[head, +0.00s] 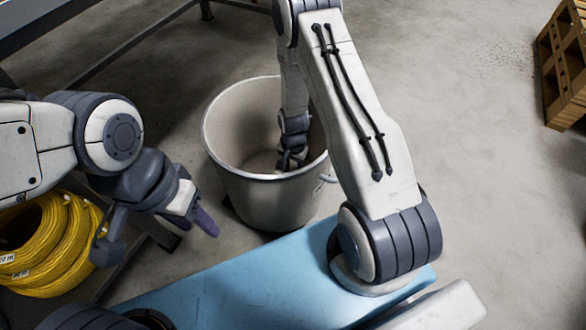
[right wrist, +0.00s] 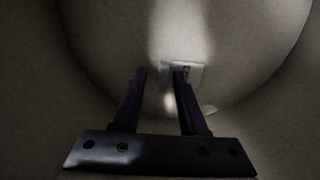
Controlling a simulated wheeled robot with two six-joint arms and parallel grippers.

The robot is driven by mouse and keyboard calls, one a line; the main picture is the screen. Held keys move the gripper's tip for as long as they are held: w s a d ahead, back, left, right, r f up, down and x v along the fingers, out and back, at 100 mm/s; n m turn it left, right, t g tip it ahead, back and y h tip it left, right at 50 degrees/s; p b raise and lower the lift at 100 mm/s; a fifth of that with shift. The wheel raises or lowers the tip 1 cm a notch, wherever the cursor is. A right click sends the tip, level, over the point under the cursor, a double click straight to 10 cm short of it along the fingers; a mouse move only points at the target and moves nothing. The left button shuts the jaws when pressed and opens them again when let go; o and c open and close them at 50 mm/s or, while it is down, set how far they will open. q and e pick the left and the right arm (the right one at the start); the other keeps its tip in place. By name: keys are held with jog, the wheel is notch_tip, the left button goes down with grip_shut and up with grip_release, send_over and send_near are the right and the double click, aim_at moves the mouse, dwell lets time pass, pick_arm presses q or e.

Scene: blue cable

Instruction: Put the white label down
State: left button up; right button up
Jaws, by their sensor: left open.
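The white label (right wrist: 194,74) shows in the right wrist view as a small pale piece with a dark mark, just beyond my right fingertips. The right finger covers part of it. It appears to lie on the inside of the grey bin (head: 265,195), though the dim light makes contact hard to judge. My right gripper (right wrist: 159,72) reaches down inside the bin, its two dark fingers apart with nothing clearly between them. In the head view the label cannot be made out. My left gripper (head: 157,234) is open and empty, left of the bin.
A coil of yellow cable (head: 50,245) lies at the lower left, under my left arm. A wooden pallet stack (head: 565,65) stands at the upper right. The bin's rim surrounds my right gripper. The concrete floor (head: 470,120) right of the bin is clear.

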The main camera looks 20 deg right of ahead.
notch_tip(320, 180, up, 12)
jog(key=f+p, duration=0.1)
jog(key=p, duration=0.8)
jog(key=s+a+r+n, duration=0.2)
jog(key=a+r+n, duration=0.3)
jog(key=r, duration=0.4)
jog(key=s+a+r+n, duration=0.2)
jog(key=a+r, duration=0.4)
jog(key=r, duration=0.2)
jog(key=s+a+r+n, duration=0.2)
jog(key=s+r+n, duration=0.3)
jog(key=s, duration=0.4)
jog(key=s+a+r+n+y, duration=0.1)
jog(key=s+a+r+n, duration=0.2)
jog(key=s+r+n, duration=0.2)
jog(key=s+r, duration=0.3)
jog(key=shift+s+a+r+n, duration=0.2)
jog(key=shift+s+a+n, duration=0.15)
jog(key=shift+s+n, duration=0.05)
notch_tip(320, 180, up, 52)
jog(key=p, duration=5.2)
jog(key=shift+r, duration=0.15)
